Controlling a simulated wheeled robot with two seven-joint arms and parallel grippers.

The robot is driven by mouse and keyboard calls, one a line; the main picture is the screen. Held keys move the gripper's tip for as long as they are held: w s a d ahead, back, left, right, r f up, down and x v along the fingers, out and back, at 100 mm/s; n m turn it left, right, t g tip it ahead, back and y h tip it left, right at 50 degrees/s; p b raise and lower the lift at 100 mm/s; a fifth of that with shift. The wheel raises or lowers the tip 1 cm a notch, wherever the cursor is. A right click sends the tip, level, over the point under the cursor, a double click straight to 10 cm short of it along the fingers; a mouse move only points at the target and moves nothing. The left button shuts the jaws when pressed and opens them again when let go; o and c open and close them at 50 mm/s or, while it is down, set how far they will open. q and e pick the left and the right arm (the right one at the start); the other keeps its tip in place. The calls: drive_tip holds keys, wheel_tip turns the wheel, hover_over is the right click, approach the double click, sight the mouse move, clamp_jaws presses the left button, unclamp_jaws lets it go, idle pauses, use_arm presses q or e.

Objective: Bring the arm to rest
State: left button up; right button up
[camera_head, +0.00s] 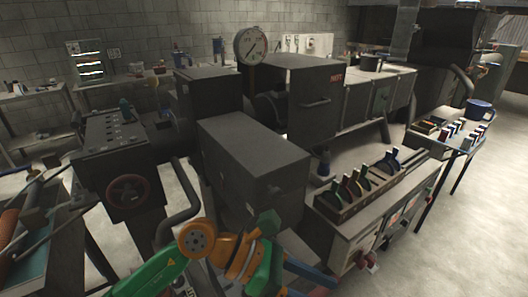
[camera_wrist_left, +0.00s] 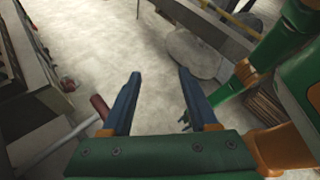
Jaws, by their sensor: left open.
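My left arm, green and orange, comes in from the bottom left of the head view. Its left gripper (camera_head: 316,287) has blue fingers pointing right near the bottom edge, in front of the dark machine box. In the left wrist view the gripper (camera_wrist_left: 160,74) has its two blue fingers spread apart. Nothing is between them, and the concrete floor shows through the gap.
A large dark machine box (camera_head: 250,165) stands beyond the arm. A bench with colored-handled tools in a rack (camera_head: 352,192) is to the right. A control panel with a red handwheel (camera_head: 127,191) is at left. Open floor (camera_head: 470,235) lies at the right.

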use_arm(q)
drive_tip(key=w+r+n+t+h, duration=0.3)
drive_tip(key=r+n+t+h, duration=0.3)
drive_tip(key=r+n+h, duration=0.5)
drive_tip(key=w+a+r+n+t+y, duration=0.2)
drive_tip(key=w+a+n+t+y, duration=0.5)
drive_tip(key=n+t, duration=0.65)
drive_tip(key=w+a+f+n+y, duration=0.2)
drive_tip(key=a+f+n+y, duration=1.5)
drive_tip(key=n, duration=0.4)
drive_tip(key=s+a+f+n+g, duration=0.2)
drive_tip(key=s+f+n+g, duration=0.4)
drive_tip(key=s+f+g, duration=1.05)
drive_tip(key=s+f+t+b, duration=0.1)
drive_tip(key=s+f+b, duration=0.2)
drive_tip(key=f, duration=0.9)
drive_tip(key=s+f+t+b, duration=0.1)
drive_tip(key=s+f+b, duration=0.2)
drive_tip(key=f, duration=0.9)
drive_tip(key=s+a+f+g+b, duration=0.1)
drive_tip(key=s+a+f+b, duration=0.1)
drive_tip(key=s+f, duration=1)
wheel_tip(320, 180, down, 3)
drive_tip(key=shift+a+f+m+b, duration=0.15)
drive_tip(key=shift+m+b, duration=0.2)
drive_tip(key=shift+b, duration=0.55)
